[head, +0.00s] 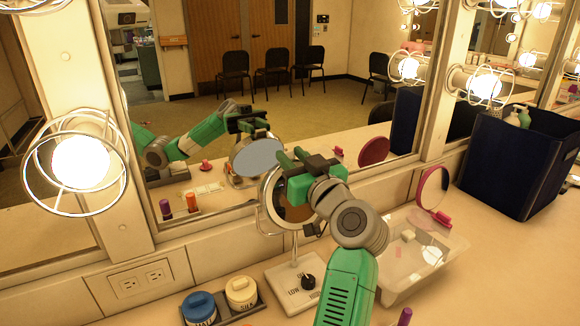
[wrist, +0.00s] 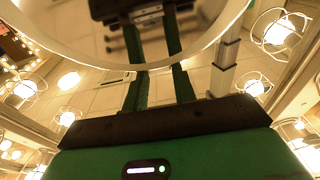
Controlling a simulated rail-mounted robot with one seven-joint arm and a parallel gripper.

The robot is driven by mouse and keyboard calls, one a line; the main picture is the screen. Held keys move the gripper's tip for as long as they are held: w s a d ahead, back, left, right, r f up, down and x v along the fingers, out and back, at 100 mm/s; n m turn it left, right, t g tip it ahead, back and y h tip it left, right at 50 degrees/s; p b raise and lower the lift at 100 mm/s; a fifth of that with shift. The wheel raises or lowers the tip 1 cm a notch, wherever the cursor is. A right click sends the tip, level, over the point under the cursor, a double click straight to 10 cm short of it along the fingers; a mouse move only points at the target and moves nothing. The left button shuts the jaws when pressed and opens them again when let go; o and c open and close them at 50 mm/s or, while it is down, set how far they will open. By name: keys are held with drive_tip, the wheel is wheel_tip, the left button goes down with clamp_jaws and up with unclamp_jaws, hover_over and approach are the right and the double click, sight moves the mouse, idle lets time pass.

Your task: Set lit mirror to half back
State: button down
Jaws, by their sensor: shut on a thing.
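The lit mirror is a round mirror on a thin stem, with its pale rim (head: 264,206) left of my gripper in the head view. Its white base (head: 290,272) stands on the counter and bears a black dial (head: 308,282) with small lettering around it; I cannot tell the dial's setting. My gripper (head: 292,157) is at the upper right of the round head and hides part of it. In the wrist view the mirror rim (wrist: 100,60) crosses the fingers of my gripper (wrist: 157,72), which are shut on it. The glass looks tilted; its exact angle is unclear.
A clear tray (head: 412,272) and a pink hand mirror (head: 434,190) are right of my arm. Blue (head: 199,308) and yellow (head: 241,292) jars stand front left. A dark blue bin (head: 515,165) is at the right. The large wall mirror (head: 215,110) rises behind, reflecting my arm.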

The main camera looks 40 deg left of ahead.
drive_tip(key=shift+d+f, duration=0.1)
drive_tip(key=c, duration=1.3)
unclamp_jaws()
drive_tip(key=shift+c, duration=0.2)
drive_tip(key=shift+o, duration=1.1)
drive_tip(key=shift+d+f, duration=0.15)
